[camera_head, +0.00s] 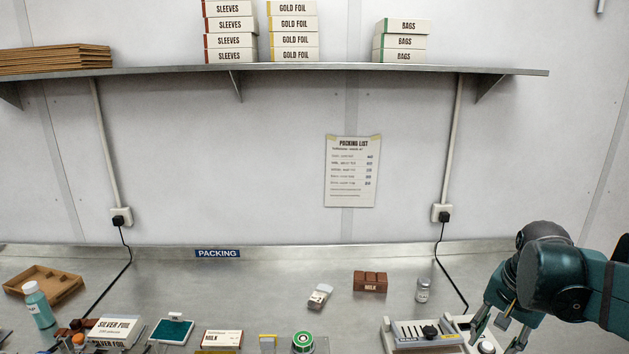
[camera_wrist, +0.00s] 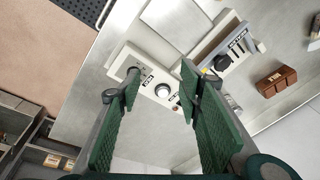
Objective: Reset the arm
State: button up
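My gripper (camera_head: 500,328) is at the lower right in the head view, over the right end of the packing bench (camera_head: 270,295). In the wrist view my gripper (camera_wrist: 160,95) shows two green ribbed pads spread wide apart with nothing held between them. Beyond the pads is a white control box (camera_wrist: 150,82) with a round white knob. It lies below the fingers, and no contact shows. The arm comes in from the right edge of the head view.
A slotted grey-white device (camera_head: 425,337) stands left of my gripper. Boxes, foil and a bottle (camera_head: 38,305) crowd the left front. A shelf (camera_head: 300,68) hangs above.

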jog(key=s+a+n+t, duration=0.2)
jog(key=a+n, duration=0.3)
jog(key=a, duration=0.5)
jog(key=s+a+r+n+t, duration=0.1)
jog(key=s+a+n+t, duration=0.2)
jog(key=a, duration=0.7)
jog(key=s+n, duration=0.2)
jog(key=shift+s+a+r+y, duration=0.3)
jog(key=shift+a, duration=0.05)
jog(key=shift+f, duration=0.1)
notch_tip(320, 180, down, 10)
jog(key=b, duration=1)
jog(key=shift+f+b, duration=0.15)
jog(key=shift+b, duration=0.15)
notch_tip(320, 180, down, 5)
jog(key=b, duration=0.4)
jog(key=shift+r, duration=0.2)
jog(key=shift+c, duration=0.7)
dwell(1.0)
